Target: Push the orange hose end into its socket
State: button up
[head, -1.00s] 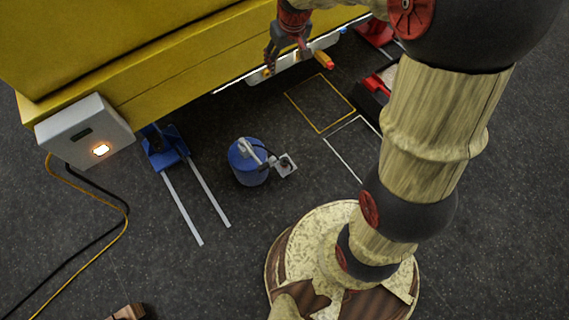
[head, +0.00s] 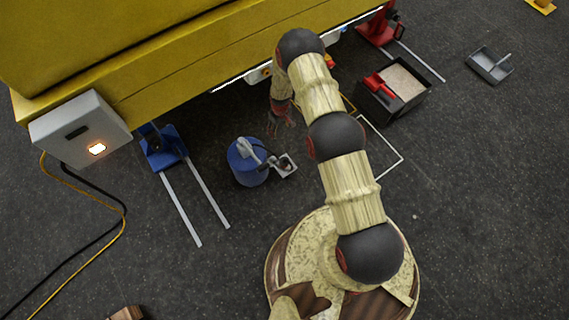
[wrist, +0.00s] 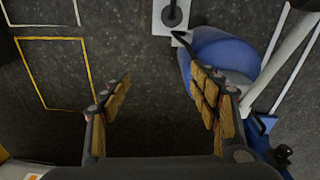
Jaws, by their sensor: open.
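A small orange-red piece (head: 331,64), perhaps the orange hose end, shows at the white panel under the yellow boom, partly behind my arm in the head view. Another small orange spot (head: 267,71) sits at the panel's left end. I cannot tell which part is the socket. My gripper (head: 281,125) hangs below the panel, to the right of the blue bucket and apart from it. In the wrist view my gripper (wrist: 165,110) is open, with nothing between its fingers but dark floor.
The blue bucket (head: 245,168) carries a grey tool, with a small white plate (head: 287,165) beside it. A blue jack (head: 163,150) stands left, and a black box (head: 394,92) right. A white control box (head: 80,130) is on the yellow boom (head: 180,65). Yellow and white floor outlines lie nearby.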

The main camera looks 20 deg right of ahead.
send_over(284, 160)
jog(key=shift+n+g, duration=0.3)
notch_tip(284, 160, down, 15)
jog(key=shift+w+d+f, duration=0.1)
jog(key=shift+w+f, duration=0.05)
jog(key=shift+f, duration=0.05)
jog(key=shift+f+b, duration=0.15)
jog(key=shift+b, duration=0.15)
jog(key=shift+f+b, duration=0.45)
jog(key=shift+f, duration=0.7)
jog(key=shift+f+b, duration=1.55)
jog(key=shift+f, duration=1.1)
jog(key=c, duration=0.3)
jog(key=c, duration=0.9)
